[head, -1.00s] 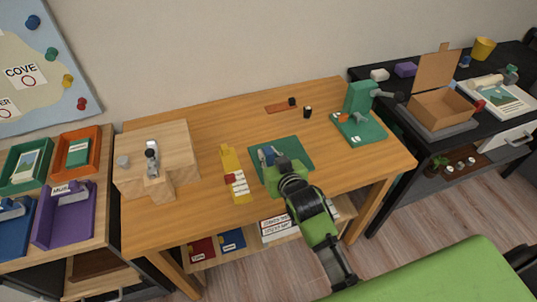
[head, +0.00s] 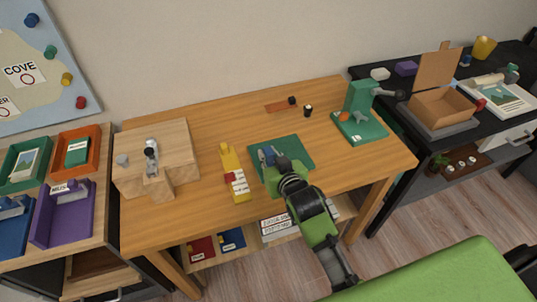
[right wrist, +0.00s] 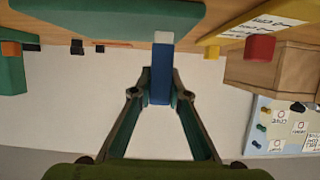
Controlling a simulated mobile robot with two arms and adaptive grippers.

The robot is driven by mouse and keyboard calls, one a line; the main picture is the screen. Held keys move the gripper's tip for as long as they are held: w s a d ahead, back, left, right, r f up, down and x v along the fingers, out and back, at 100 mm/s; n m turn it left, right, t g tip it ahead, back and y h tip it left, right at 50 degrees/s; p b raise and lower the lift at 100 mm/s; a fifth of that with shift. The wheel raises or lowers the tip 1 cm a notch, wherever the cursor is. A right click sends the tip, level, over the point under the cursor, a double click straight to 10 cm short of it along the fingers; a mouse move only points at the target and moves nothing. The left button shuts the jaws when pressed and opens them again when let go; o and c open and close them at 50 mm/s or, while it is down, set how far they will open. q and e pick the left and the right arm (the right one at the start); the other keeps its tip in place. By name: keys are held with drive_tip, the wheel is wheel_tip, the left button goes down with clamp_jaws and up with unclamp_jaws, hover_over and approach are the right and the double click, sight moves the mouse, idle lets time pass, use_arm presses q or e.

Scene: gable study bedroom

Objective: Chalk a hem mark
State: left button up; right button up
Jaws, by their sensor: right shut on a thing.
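My right gripper (head: 268,158) is over the left part of a flat green mat (head: 297,149) on the wooden table. In the right wrist view the gripper (right wrist: 161,92) is shut on a blue stick (right wrist: 161,65) with a white tip (right wrist: 164,37), probably the chalk. The tip points at the green mat (right wrist: 110,12) and is at or very near it; I cannot tell whether they touch. No chalk mark is visible on the mat. My left gripper is not in view.
A yellow piece (head: 229,160) with white labels and a red block (head: 230,177) lies left of the mat. A wooden block stand (head: 178,142) is further left. A green device (head: 358,127) stands at the right, and small black pieces (head: 308,111) lie behind.

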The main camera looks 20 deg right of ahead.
drive_tip(key=shift+f, duration=0.55)
idle(0.6)
drive_tip(key=shift+r, duration=0.1)
wheel_tip(320, 180, up, 7)
drive_tip(key=p, duration=0.7)
drive_tip(key=shift+p, duration=0.3)
drive_tip(key=shift+o, duration=0.4)
drive_tip(key=shift+c, duration=0.4)
